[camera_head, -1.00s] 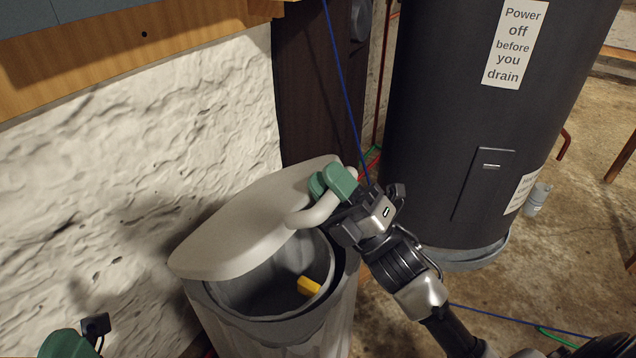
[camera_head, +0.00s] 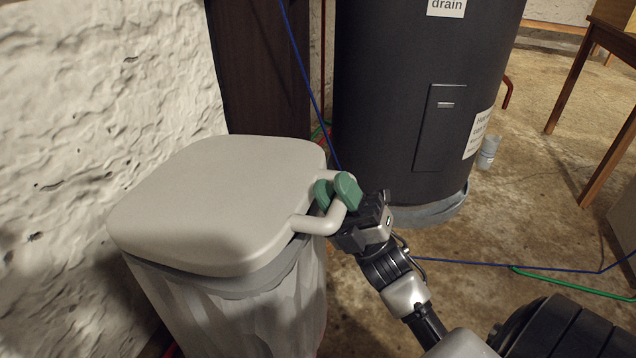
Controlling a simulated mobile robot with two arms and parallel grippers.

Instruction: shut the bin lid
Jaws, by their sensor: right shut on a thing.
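The grey bin (camera_head: 240,310) stands against the white wall, with a light grey lid (camera_head: 215,200) on top. The lid lies nearly level over the bin's rim, and the bin's inside is hidden. I cannot tell whether a thin gap is left along the side near the handle. The lid's loop handle (camera_head: 318,224) sticks out on the right. My right gripper (camera_head: 337,192), with green fingers, is shut on this handle. My left gripper is out of view.
A dark water tank (camera_head: 415,60) stands behind and to the right on a grey base tray (camera_head: 432,212). A blue cord (camera_head: 300,60) hangs down behind the gripper. A rough white wall (camera_head: 90,100) is close on the left. Concrete floor (camera_head: 520,200) is open at right.

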